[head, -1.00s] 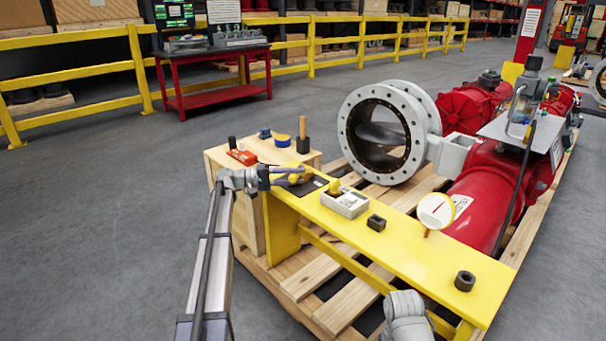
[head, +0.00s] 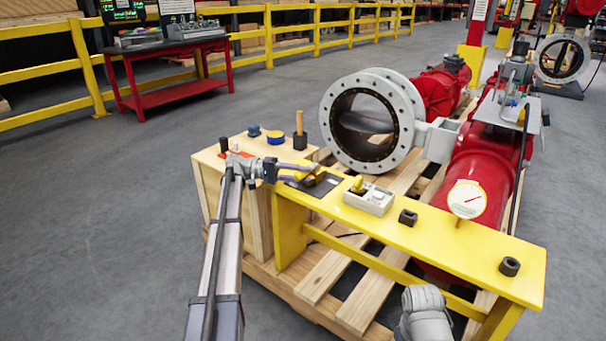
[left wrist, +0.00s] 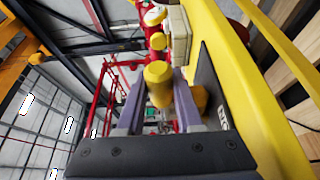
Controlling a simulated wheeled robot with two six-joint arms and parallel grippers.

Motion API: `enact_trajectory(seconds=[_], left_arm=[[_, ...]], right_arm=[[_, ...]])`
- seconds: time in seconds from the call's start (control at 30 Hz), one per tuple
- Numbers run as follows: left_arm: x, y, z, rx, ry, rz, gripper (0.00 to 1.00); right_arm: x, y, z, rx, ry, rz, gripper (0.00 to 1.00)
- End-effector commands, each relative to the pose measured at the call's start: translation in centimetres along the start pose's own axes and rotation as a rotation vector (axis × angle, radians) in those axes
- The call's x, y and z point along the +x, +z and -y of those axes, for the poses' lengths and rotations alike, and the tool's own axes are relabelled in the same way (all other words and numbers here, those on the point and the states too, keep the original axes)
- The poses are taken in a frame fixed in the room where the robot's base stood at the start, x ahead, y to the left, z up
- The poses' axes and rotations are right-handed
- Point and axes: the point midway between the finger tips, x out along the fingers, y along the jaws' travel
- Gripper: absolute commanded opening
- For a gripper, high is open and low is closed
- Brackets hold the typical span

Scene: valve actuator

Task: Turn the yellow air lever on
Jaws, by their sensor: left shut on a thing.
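The yellow air lever (head: 317,179) sits over a dark plate (head: 325,187) at the left part of the yellow bench (head: 440,240). My left gripper (head: 308,174) comes in from the left and is shut on the lever. In the left wrist view the lever's rounded yellow end (left wrist: 158,82) stands between the two grey-purple fingers (left wrist: 160,105). The lever's base is partly hidden by the fingers.
A grey box with a yellow knob (head: 369,198), a black block (head: 408,217), a white gauge (head: 467,198) and a black ring (head: 510,266) stand along the bench. A wooden crate (head: 232,210) with tools adjoins it on the left. Floor on the left is clear.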

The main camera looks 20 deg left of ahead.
Motion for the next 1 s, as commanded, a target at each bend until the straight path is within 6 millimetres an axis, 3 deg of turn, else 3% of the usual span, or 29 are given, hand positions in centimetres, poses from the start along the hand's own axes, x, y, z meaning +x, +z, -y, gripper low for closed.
enact_trajectory(seconds=[0.37, 0.4, 0.63, 1.0], left_arm=[[0.02, 0.04, 0.07, -0.001, -0.003, 0.002, 0.00], [0.02, 0.03, 0.07, -0.001, -0.003, 0.002, 0.39], [0.03, 0.02, 0.04, -0.001, -0.002, 0.001, 0.65], [-0.47, -0.06, 0.02, 0.000, -0.001, 0.000, 0.65]], right_arm=[[0.01, 0.00, 0.00, 0.000, 0.000, 0.000, 0.50], [0.01, 0.00, 0.00, 0.000, 0.000, 0.000, 0.50], [0.01, 0.00, 0.00, 0.000, 0.000, 0.000, 0.50], [0.00, 0.00, 0.00, 0.000, 0.000, 0.000, 0.50]])
